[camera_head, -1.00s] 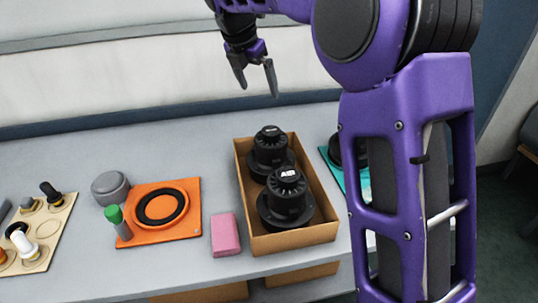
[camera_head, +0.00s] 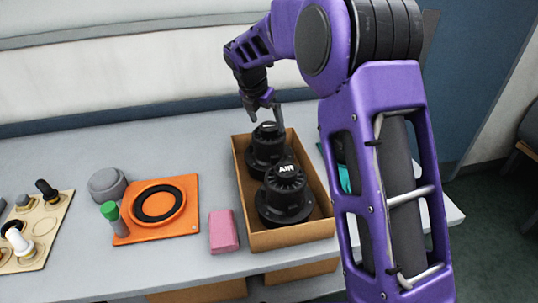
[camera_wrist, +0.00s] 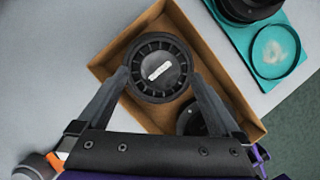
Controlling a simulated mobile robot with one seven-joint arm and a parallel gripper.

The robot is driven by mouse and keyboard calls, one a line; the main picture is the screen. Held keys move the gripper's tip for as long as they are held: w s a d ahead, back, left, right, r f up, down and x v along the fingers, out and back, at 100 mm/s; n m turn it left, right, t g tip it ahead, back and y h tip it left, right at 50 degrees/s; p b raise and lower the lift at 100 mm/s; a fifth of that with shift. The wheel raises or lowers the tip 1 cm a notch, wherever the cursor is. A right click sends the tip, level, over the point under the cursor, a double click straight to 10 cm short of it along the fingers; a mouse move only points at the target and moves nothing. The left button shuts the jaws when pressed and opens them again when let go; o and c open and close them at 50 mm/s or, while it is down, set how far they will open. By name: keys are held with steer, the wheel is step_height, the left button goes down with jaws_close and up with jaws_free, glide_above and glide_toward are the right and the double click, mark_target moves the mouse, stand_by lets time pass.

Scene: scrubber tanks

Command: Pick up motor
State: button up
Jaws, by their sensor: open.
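Two black motors stand upright in an open cardboard box. The far motor (camera_head: 268,145) is in the back of the box, and the near motor (camera_head: 285,195), with "AIR" on its cap, is in the front. My gripper (camera_head: 264,112) is open just above the far motor. In the wrist view, my gripper's fingers (camera_wrist: 160,82) lie on either side of a motor's round cap (camera_wrist: 160,66). I cannot tell whether they touch it. Another motor (camera_wrist: 192,120) is partly hidden behind the right finger in that view.
The cardboard box (camera_head: 290,237) has raised walls around the motors. A pink block (camera_head: 223,232), an orange tray (camera_head: 187,222), a green-capped bottle (camera_head: 113,220) and a grey round part (camera_head: 107,184) stand to its left. A teal mat (camera_wrist: 236,38) lies beside the box. The table behind is clear.

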steer(key=shift+x, duration=1.05)
steer(key=shift+r, duration=0.1)
jaws_close()
steer(key=shift+w+r, duration=0.15)
steer(key=shift+r, duration=0.1)
